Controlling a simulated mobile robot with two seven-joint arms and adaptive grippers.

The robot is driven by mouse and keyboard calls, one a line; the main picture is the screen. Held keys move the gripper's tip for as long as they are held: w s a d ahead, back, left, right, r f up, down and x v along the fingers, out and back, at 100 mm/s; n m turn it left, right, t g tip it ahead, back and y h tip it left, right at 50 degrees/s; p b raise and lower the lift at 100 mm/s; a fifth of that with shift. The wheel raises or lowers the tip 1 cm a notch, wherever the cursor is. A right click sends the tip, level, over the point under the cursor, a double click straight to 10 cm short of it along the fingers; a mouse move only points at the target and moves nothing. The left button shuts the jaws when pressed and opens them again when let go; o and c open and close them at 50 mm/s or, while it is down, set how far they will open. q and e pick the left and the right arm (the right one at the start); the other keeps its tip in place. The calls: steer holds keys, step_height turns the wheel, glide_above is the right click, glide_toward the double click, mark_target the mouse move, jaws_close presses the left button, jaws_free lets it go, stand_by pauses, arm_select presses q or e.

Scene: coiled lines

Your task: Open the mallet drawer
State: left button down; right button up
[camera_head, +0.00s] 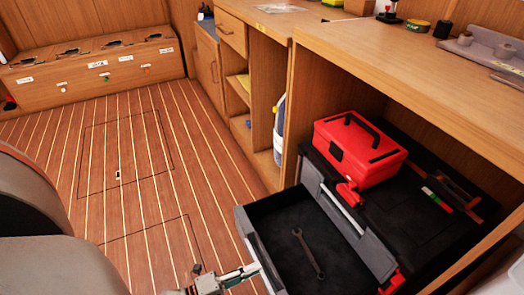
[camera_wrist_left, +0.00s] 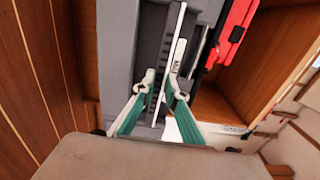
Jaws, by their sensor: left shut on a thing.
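A dark grey tool chest (camera_head: 400,226) stands in the open bay under the workbench. One of its drawers (camera_head: 285,215) is pulled out and its dark inside shows. A wrench (camera_head: 307,252) lies in it; I see no mallet. My left gripper (camera_head: 252,270) is at the drawer's front, at the bottom of the head view. In the left wrist view the green-sided fingers (camera_wrist_left: 161,92) are shut on the drawer's front handle (camera_wrist_left: 172,50), next to a white label (camera_wrist_left: 178,55) too small to read. My right gripper is not in view.
A red toolbox (camera_head: 358,150) sits on top of the chest. The wooden workbench (camera_head: 400,70) runs above it, with small items on top. The striped wooden floor (camera_head: 130,150) left of the drawer is clear. A wooden locker (camera_head: 90,72) stands at the back.

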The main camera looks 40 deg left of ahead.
arm_select(q)
steer(key=shift+s+a, duration=0.15)
steer(key=shift+s, duration=0.15)
steer(key=c, duration=2)
jaws_free()
steer(key=shift+c, duration=0.2)
steer(key=v, duration=1.2)
